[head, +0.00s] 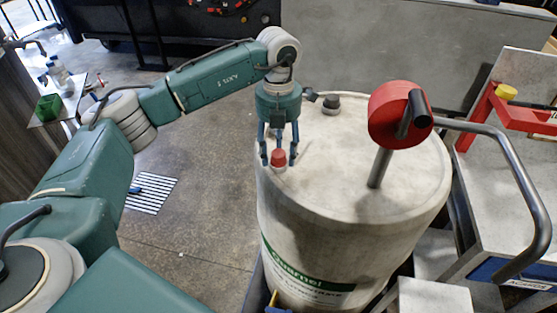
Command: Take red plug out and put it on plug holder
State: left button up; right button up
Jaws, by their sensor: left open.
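The red plug (278,157) sits on the top of the white drum (335,205), near its left rim. My left gripper (279,158) points straight down over the plug, its fingers open on either side of it. I cannot tell whether the fingers touch the plug. A red bracket (490,117) with a yellow knob stands on the grey bench at the right; I cannot tell whether it is the plug holder. My right gripper is not in view.
A red round pump head (396,115) on a metal post rises from the drum, with a bent grey pipe (510,165) curving right. A dark cap (331,104) sits at the drum's back. A side table (62,100) with a green box stands far left.

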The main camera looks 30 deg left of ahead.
pick_arm(q)
jog(key=m, duration=0.4)
jog(key=shift+f+m+b, duration=0.1)
jog(key=shift+m+b, duration=0.3)
jog(key=m, duration=0.3)
jog(key=shift+m, duration=0.3)
jog(key=shift+c, duration=0.2)
grip_shut()
jog(key=n, duration=0.5)
jog(key=n, duration=0.5)
